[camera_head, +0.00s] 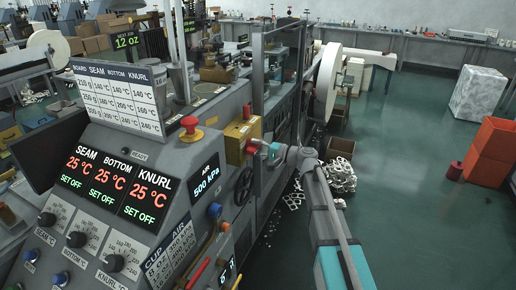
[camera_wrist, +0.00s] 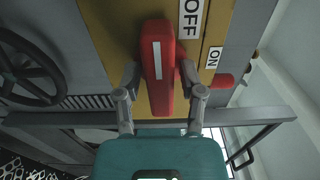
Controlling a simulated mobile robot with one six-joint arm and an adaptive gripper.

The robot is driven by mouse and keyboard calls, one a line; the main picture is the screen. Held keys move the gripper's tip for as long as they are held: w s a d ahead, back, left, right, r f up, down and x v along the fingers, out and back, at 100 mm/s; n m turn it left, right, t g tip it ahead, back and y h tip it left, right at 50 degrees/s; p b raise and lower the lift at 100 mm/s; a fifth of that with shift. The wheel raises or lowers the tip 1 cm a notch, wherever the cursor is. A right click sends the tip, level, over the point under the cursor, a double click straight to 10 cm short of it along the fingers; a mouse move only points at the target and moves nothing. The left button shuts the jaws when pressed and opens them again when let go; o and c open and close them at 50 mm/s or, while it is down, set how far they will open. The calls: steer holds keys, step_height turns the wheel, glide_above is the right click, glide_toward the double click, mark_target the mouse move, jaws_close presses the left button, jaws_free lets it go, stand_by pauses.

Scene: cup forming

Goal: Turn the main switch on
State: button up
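The main switch is a yellow box (camera_head: 238,136) on the side of the grey machine, with a red handle. In the wrist view the red handle (camera_wrist: 157,65) with a pale stripe stands upright in the picture on the yellow plate (camera_wrist: 111,28). Its upper end is beside the OFF label (camera_wrist: 191,18); the ON label (camera_wrist: 214,57) is farther right, apart from the handle. My gripper (camera_wrist: 160,75) has one finger on each side of the handle, and both fingertips appear to touch it. In the head view my gripper (camera_head: 264,150) reaches the box from the right.
A black handwheel (camera_head: 243,186) is just below the box; it also shows at left in the wrist view (camera_wrist: 25,70). A red mushroom button (camera_head: 189,124) and a control panel with displays are to the left.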

jaws_close()
steer(key=shift+d, duration=0.5)
steer(key=shift+a, duration=0.4)
